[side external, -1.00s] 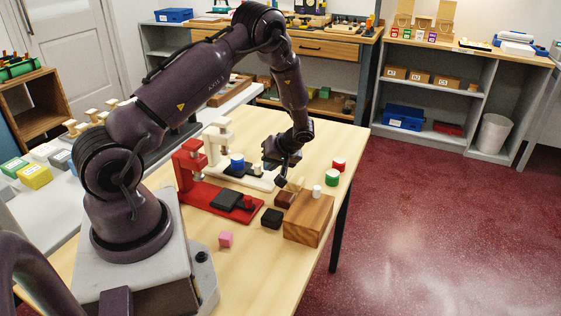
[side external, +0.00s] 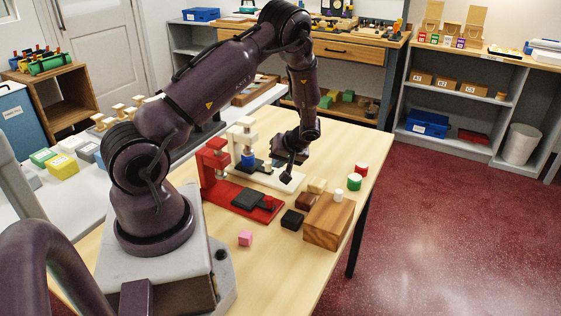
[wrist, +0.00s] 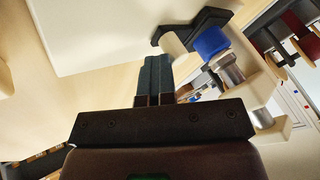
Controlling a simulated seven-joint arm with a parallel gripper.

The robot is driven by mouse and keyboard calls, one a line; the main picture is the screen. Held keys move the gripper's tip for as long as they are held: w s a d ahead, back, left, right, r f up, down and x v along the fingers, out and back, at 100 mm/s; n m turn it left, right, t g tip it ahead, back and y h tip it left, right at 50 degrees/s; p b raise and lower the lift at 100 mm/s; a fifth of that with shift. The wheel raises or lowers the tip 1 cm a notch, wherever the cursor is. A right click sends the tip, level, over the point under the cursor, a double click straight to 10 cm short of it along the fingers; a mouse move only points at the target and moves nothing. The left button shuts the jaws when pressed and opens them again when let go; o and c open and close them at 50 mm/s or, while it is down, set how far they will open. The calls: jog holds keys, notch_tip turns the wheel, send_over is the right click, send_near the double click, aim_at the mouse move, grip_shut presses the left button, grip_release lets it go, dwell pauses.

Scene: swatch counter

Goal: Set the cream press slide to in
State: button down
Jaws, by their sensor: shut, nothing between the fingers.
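The cream press (side external: 243,130) stands behind the red press, its long cream base (side external: 291,184) reaching right. Its black slide (wrist: 205,20) carries a cream knob (wrist: 173,44) and a blue cylinder (wrist: 211,41). In the side view the blue cylinder (side external: 249,159) is at the upright, below the press head. In the wrist view it is in line with the metal ram (wrist: 231,69). My gripper (wrist: 157,60) is shut and empty, its fingertips close beside the knob on the outer side; I cannot tell if they touch it.
The red press (side external: 214,160) with its black slide (side external: 248,199) stands in front. A wooden block (side external: 327,222) with a white peg, dark and tan blocks, and red and green cylinders (side external: 355,182) are to the right. A pink cube (side external: 245,238) lies in front.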

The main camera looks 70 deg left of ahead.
jog(key=shift+s+a, duration=0.25)
jog(key=shift+s, duration=0.05)
jog(key=w, duration=0.1)
jog(key=w+d, duration=0.1)
jog(key=w, duration=0.1)
jog(key=w+d, duration=0.1)
jog(key=shift+w+r, duration=0.25)
jog(key=shift+w, duration=0.15)
jog(key=v, duration=0.9)
jog(key=s+d+r+m+t+h, duration=0.3)
jog(key=s+d+r+m, duration=0.4)
jog(key=d+r, duration=0.5)
jog(key=s+d+r+m+t+h, duration=0.3)
jog(key=s+d+r+m+t, duration=0.3)
jog(key=s+d+r+m, duration=0.2)
jog(key=s+d+r, duration=0.2)
jog(key=d+r, duration=0.2)
jog(key=shift+m+t, duration=0.3)
